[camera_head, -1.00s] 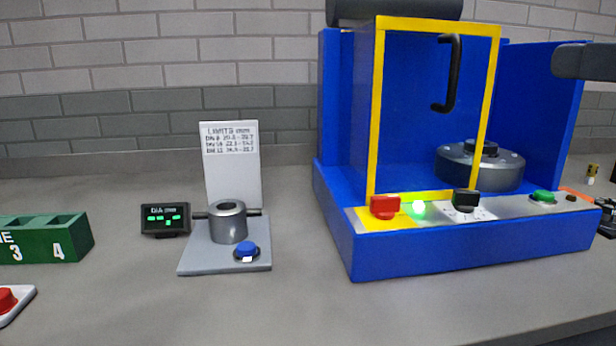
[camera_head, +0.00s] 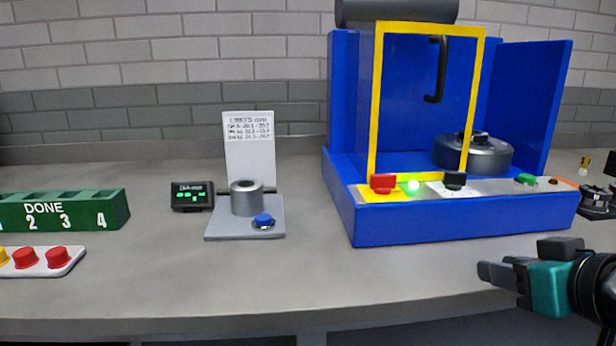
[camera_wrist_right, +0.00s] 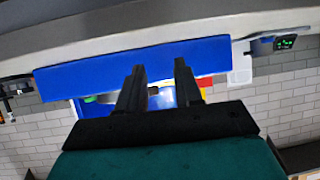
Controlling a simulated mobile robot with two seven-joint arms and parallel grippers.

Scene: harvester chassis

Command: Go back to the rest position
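My right gripper (camera_head: 492,272) is at the lower right of the head view, in front of the blue machine and near the table's front edge, pointing left. In the right wrist view its two dark fingers (camera_wrist_right: 158,75) stand apart with nothing held between them. My left gripper is not in view. The blue machine (camera_head: 450,218) has a yellow-framed door (camera_head: 378,100) with a black handle, and a grey round chuck (camera_head: 472,153) inside. It also shows in the right wrist view, upside down (camera_wrist_right: 80,78).
A gauge stand (camera_head: 220,232) with a metal ring (camera_head: 246,200) and blue button stands mid-table beside a small display (camera_head: 192,196). A green DONE rack (camera_head: 115,211) and a button panel (camera_head: 72,262) lie at left. The front middle of the grey table (camera_head: 290,275) is clear.

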